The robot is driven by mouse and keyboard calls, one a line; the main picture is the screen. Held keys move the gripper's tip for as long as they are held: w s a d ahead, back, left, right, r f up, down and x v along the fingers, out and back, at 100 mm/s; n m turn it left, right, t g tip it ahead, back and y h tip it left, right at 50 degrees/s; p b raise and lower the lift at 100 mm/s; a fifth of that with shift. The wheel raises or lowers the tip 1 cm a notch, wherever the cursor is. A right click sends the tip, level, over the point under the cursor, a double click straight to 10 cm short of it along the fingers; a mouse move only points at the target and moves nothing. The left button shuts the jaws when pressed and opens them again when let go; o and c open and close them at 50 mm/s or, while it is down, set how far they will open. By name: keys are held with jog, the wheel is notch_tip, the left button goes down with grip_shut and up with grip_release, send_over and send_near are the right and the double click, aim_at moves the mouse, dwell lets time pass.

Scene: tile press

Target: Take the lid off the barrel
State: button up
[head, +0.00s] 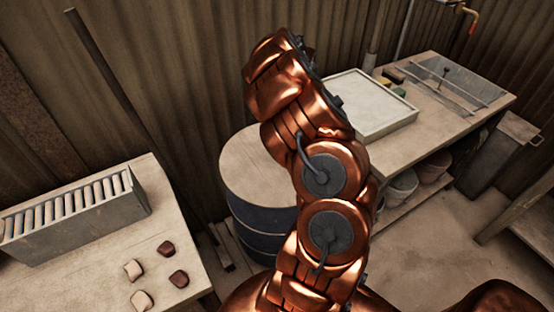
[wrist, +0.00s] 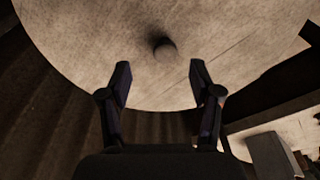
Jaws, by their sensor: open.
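The barrel (head: 262,222) is dark, with ribbed sides, and stands on the floor between two benches. Its round pale lid (head: 250,172) lies on top, partly hidden behind my copper-coloured arm in the head view. In the wrist view the lid (wrist: 95,45) fills the upper part, with a small round knob (wrist: 165,48) near its middle. My gripper (wrist: 160,75) is open and empty, its two fingers apart below the knob in the picture, with the knob lined up between them. I cannot tell how far the fingertips are from the lid. The gripper is hidden in the head view.
A left bench (head: 75,270) carries a grey rack (head: 75,215) of tiles and several loose pieces. A right bench (head: 455,100) holds a white tray (head: 370,105), with buckets (head: 400,187) below. A corrugated wall (head: 180,80) stands close behind the barrel.

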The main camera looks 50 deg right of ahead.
jog(key=shift+w+a+f+p, duration=0.25)
jog(key=shift+f+p, duration=0.05)
jog(key=shift+f, duration=0.85)
jog(key=shift+w+a+f+p, duration=0.2)
jog(key=shift+a+f+p, duration=0.1)
jog(key=shift+f, duration=0.8)
jog(key=shift+w+a+f+p, duration=0.25)
jog(key=shift+f, duration=0.9)
grip_shut()
